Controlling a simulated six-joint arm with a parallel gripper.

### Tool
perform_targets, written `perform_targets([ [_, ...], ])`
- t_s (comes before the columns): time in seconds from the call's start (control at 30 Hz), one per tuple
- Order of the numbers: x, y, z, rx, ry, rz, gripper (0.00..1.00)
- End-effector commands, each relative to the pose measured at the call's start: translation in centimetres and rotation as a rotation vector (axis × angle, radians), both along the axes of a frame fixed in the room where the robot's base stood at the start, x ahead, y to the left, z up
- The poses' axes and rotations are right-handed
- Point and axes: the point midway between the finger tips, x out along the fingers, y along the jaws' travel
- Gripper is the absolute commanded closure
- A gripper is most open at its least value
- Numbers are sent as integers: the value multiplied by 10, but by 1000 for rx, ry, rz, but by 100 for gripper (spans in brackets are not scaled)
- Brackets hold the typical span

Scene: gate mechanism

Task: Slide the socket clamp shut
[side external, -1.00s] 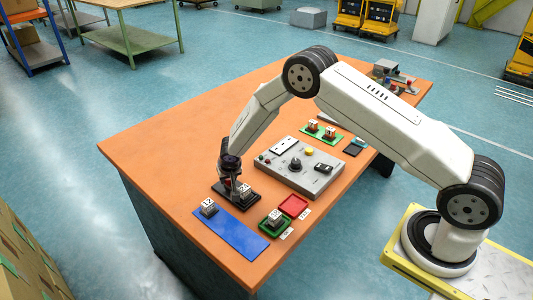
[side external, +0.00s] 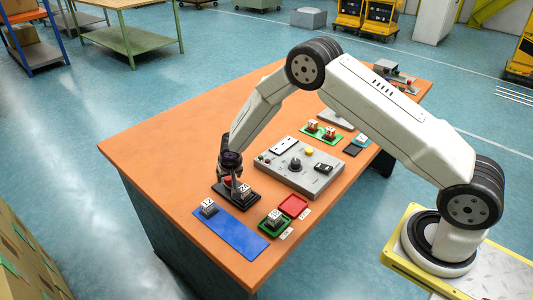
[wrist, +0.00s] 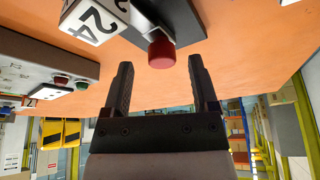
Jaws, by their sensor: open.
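The socket clamp is a black fixture (side external: 250,200) near the front of the orange table, with a red knob (wrist: 161,52) on one part. A white numbered cube (side external: 244,190) sits at the clamp; it also shows in the wrist view, marked 24 (wrist: 92,20). My gripper (side external: 228,184) is over the left end of the clamp, pointing down. In the wrist view my gripper (wrist: 160,65) is open, with its fingers apart and the red knob just beyond the tips, between them. I cannot tell from the side whether the fingers touch the knob.
A blue mat (side external: 235,235) with a numbered cube lies in front. A green tray (side external: 275,224) with a cube and a red tray (side external: 293,206) are to the right. A grey control panel (side external: 300,168) stands behind. The table's left side is clear.

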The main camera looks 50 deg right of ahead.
Motion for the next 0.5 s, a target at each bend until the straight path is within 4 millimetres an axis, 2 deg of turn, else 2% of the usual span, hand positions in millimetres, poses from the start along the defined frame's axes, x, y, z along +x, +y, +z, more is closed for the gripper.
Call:
perform_targets([
  [0.5, -18, 9, 48, 0, 0, -1, 24],
])
